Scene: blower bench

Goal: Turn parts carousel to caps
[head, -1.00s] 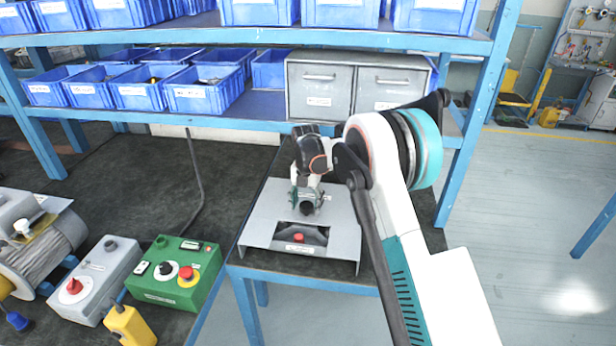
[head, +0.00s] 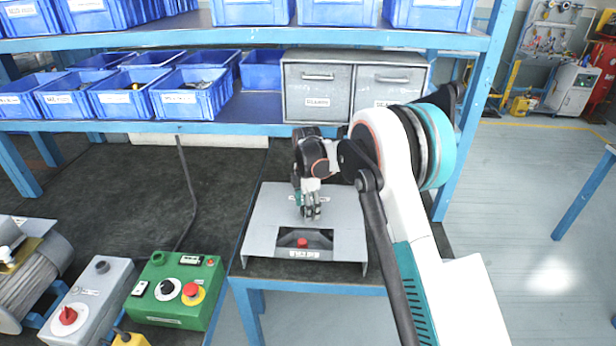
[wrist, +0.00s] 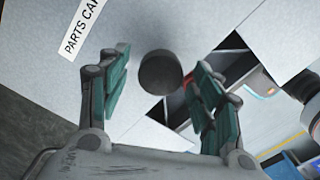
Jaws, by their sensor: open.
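The parts carousel is a grey sheet-metal housing (head: 262,225) on the bench, with a cut-out window at its front. A red piece (head: 302,242) shows inside the window; I cannot tell what it is. In the wrist view the housing's label (wrist: 84,26) reads "PARTS CA…", the rest cut off. A dark round knob (wrist: 160,72) stands on the housing's top. My gripper (head: 311,214) is over the housing, just behind the window. Its fingers (wrist: 160,92) are open, one on each side of the knob, with gaps visible in the wrist view. In the head view the gripper hides the knob.
A green control box (head: 178,290) with a red button and a grey box (head: 88,300) with a red knob stand to the left. Behind are grey drawers (head: 318,90) and blue bins (head: 190,95) under a shelf. Open floor (head: 530,200) lies to the right.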

